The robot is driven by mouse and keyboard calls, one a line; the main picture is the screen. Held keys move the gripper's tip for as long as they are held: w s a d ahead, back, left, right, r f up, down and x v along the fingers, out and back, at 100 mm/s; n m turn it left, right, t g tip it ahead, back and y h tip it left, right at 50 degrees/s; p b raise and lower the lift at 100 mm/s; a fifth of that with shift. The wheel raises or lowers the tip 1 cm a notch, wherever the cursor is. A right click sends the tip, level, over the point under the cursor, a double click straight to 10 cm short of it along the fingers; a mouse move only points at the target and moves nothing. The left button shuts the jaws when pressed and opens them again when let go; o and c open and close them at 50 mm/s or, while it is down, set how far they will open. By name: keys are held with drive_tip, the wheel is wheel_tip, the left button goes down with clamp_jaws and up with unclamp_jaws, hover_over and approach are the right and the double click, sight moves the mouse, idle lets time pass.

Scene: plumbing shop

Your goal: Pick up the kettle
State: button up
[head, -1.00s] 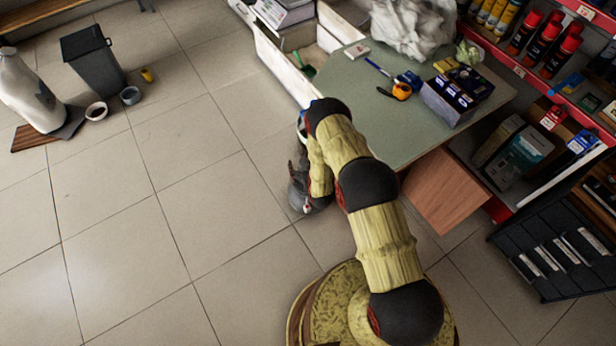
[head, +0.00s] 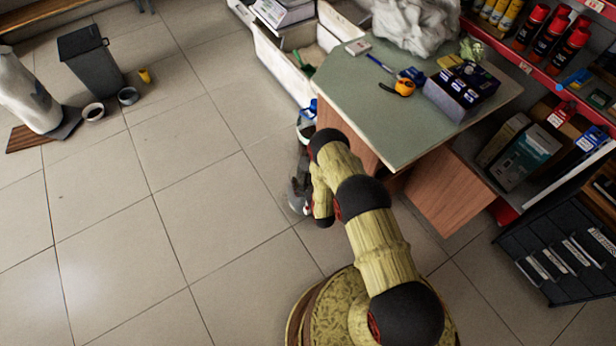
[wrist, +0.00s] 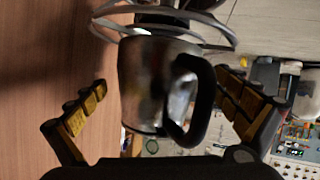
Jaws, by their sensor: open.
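The kettle (wrist: 150,85) is a shiny metal pot with a black loop handle (wrist: 198,105) on its right side in the wrist view. My gripper (wrist: 160,83) is open, with one finger on each side of the kettle. A gap shows between the left finger and the kettle's body. The right finger is beside the handle, and I cannot tell whether it touches. In the head view my gripper (head: 298,192) is low beside the desk, partly behind my arm. I cannot make out the kettle in the head view.
Grey wire-like loops (wrist: 170,12) lie just above the kettle in the wrist view, with a wooden panel (wrist: 45,60) at left. The green-topped desk (head: 370,120) is close right of my arm. Open tiled floor (head: 140,220) is to the left.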

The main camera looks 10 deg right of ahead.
drive_tip(key=shift+w+f, duration=0.3)
drive_tip(key=shift+w, duration=0.3)
drive_tip(key=shift+c, duration=0.3)
drive_tip(key=c, duration=1.4)
drive_tip(key=shift+c, duration=0.2)
drive_tip(key=shift+r, duration=0.15)
